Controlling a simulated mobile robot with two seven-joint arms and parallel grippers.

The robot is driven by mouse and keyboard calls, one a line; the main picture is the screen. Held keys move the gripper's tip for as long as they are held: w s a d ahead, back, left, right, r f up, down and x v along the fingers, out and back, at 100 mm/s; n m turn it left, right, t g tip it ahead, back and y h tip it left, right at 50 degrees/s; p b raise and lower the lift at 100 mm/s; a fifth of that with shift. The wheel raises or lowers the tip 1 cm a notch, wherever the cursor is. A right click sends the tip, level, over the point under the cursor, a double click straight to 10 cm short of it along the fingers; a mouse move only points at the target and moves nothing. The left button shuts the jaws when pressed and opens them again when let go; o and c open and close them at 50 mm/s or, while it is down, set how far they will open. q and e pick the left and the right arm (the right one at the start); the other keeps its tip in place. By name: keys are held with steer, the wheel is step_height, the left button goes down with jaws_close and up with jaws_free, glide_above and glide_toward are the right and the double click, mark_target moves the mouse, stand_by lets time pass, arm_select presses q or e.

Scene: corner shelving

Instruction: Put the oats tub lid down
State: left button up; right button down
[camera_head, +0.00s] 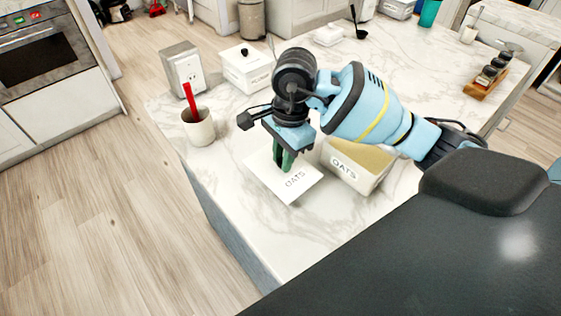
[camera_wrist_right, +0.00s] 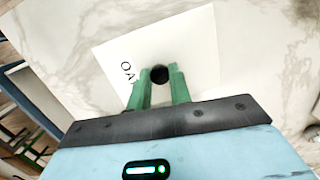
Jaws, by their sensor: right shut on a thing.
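The oats tub lid (camera_head: 296,185) is a white square plate with "OATS" on it, at the near left part of the marble counter. It also shows in the right wrist view (camera_wrist_right: 196,48), with a round black knob (camera_wrist_right: 159,74). My right gripper (camera_head: 284,168) is shut on the knob, with its green fingers on either side. I cannot tell whether the lid touches the counter or is just above it. The oats tub (camera_head: 342,170) stands open just right of the lid, with tan contents showing. My left gripper is not in view.
A mug (camera_head: 198,128) with a red utensil stands near the left counter edge. A lidded flour tub (camera_head: 246,70) and a white box with sockets (camera_head: 182,68) stand behind. A wooden spice rack (camera_head: 489,80) is far right. Bare marble lies in front of the lid.

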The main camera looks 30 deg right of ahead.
mark_target(280, 164)
steer(key=shift+w, duration=0.55)
step_height(280, 164, down, 4)
steer(key=shift+s+r, duration=0.1)
steer(key=shift+r, duration=0.15)
steer(key=shift+f, duration=0.15)
steer(key=c, duration=1.3)
jaws_free()
steer(key=r, duration=0.4)
steer(key=d+r, duration=0.1)
steer(key=r, duration=0.7)
steer(key=shift+d+p, duration=0.2)
steer(key=shift+p, duration=0.1)
